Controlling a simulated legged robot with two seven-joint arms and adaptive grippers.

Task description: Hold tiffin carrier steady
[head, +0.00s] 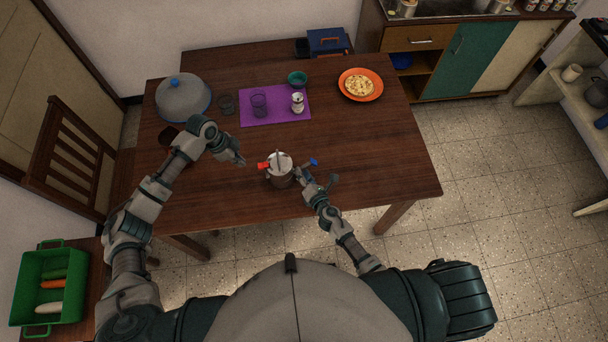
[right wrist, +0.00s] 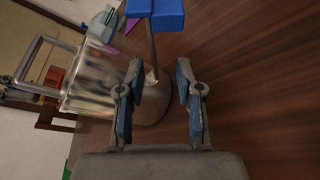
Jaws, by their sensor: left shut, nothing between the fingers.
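The steel tiffin carrier (head: 281,180) stands upright near the table's front edge. It has a handle bar over its lid, a red clip (head: 263,166) at its left and a blue clip (head: 313,162) at its right. In the right wrist view the shiny carrier body (right wrist: 92,78) lies at left, with the blue clip (right wrist: 155,15) at the top. My right gripper (head: 299,173) is at the carrier's right side, its fingers apart (right wrist: 160,105); whether a finger touches the carrier I cannot tell. My left gripper (head: 240,161) is shut and empty, left of the red clip.
A purple mat (head: 248,115) behind holds a glass tumbler (head: 259,104), a shaker (head: 297,103) and a teal bowl (head: 297,79). A domed cover (head: 184,97) stands back left, an orange plate (head: 347,90) back right. The table's right part is clear.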

